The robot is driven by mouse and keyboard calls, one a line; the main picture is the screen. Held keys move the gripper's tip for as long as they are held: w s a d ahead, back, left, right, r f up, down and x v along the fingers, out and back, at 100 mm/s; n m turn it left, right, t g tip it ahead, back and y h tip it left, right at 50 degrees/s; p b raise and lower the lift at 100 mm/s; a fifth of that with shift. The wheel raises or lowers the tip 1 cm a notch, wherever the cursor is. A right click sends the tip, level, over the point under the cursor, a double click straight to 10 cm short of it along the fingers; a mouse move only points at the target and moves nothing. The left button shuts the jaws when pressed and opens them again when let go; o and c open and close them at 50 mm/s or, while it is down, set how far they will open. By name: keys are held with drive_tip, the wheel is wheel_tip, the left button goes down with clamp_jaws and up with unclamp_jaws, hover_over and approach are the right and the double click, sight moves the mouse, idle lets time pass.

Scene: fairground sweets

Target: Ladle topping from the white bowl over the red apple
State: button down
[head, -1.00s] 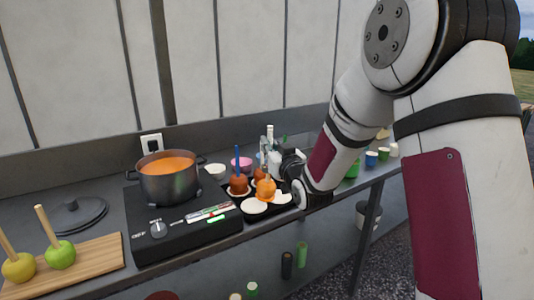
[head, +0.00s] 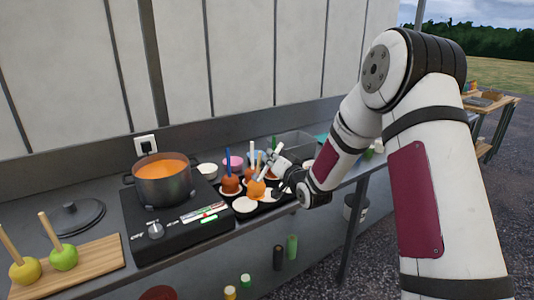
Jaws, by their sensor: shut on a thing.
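The dark red-brown coated apple (head: 230,184) stands upright with a blue stick on a white round on the black tray. An orange coated apple (head: 256,188) with a pale stick stands just right of it. My gripper (head: 283,180) is at the right part of the tray, close to the orange apple, shut on what seems to be the ladle. The held thing is small and mostly hidden. A whitish shape (head: 282,163) shows beside the gripper; I cannot tell what it is.
A pot of orange liquid (head: 163,181) stands on the black hob (head: 172,222) to the left. A pink bowl (head: 233,163) is behind the apples. A wooden board (head: 95,262) with yellow and green apples lies at far left. A clear bin (head: 292,142) stands behind the gripper.

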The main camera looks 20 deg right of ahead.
drive_tip(key=w+d+f+m+g+y+p, duration=0.1)
drive_tip(key=d+f+m, duration=0.2)
drive_tip(key=f+m, duration=0.2)
drive_tip(key=shift+d+m, duration=0.15)
drive_tip(key=shift+m, duration=0.95)
